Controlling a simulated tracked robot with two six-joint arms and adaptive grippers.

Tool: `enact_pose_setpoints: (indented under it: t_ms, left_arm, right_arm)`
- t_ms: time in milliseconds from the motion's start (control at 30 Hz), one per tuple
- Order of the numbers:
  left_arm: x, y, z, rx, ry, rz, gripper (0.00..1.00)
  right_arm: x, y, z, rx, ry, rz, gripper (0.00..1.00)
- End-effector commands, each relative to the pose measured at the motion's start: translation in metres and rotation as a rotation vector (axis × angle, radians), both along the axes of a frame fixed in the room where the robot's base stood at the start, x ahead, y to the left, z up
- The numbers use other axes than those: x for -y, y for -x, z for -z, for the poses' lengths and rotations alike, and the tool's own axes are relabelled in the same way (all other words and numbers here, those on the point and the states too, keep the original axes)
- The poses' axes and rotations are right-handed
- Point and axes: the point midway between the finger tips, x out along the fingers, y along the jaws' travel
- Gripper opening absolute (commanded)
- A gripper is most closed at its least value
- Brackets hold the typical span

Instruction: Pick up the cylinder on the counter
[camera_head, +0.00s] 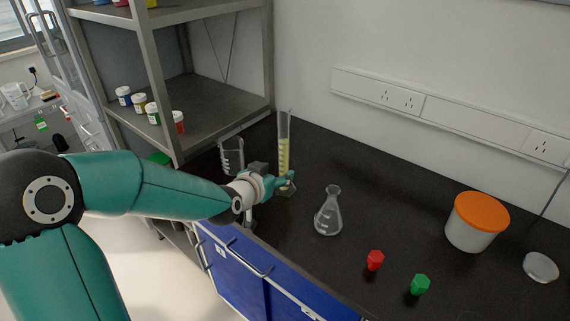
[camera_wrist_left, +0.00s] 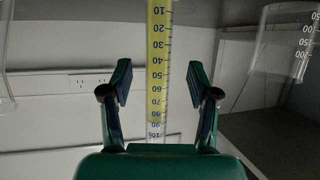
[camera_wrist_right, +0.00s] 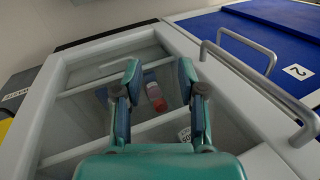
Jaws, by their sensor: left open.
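The graduated cylinder (camera_head: 284,150) stands upright on the dark counter near the shelf, with yellow liquid in it. My left gripper (camera_head: 288,182) is at its lower part in the head view and partly hides its base. In the left wrist view the cylinder (camera_wrist_left: 159,70) shows in line between the two open fingers of my left gripper (camera_wrist_left: 158,82), with a gap on each side. Whether it is fully between the fingertips or just beyond them I cannot tell.
A beaker (camera_head: 231,155) stands close left of the cylinder. A conical flask (camera_head: 328,215) stands to its right. Further right are a red stopper (camera_head: 375,260), a green stopper (camera_head: 420,285), an orange-lidded tub (camera_head: 473,225) and a glass dish (camera_head: 541,267). A metal shelf (camera_head: 205,105) rises behind the beaker.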

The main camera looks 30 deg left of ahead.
Motion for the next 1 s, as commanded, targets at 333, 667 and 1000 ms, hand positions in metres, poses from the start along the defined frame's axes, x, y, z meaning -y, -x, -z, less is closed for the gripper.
enact_pose_setpoints:
  t_ms: [333,667,1000]
  left_arm:
    - [-0.004,-0.04,0.012,-0.002,0.0,0.0,0.6]
    - [-0.006,-0.046,0.015,0.0,0.0,0.0,0.6]
    - [-0.006,-0.046,0.015,0.0,0.001,0.0,0.04]
  right_arm:
    - [0.0,0.0,-0.013,0.0,0.0,0.0,0.4]
    - [0.0,0.0,-0.013,0.0,0.0,0.0,0.4]
    - [0.0,0.0,-0.013,0.0,0.0,0.0,0.4]
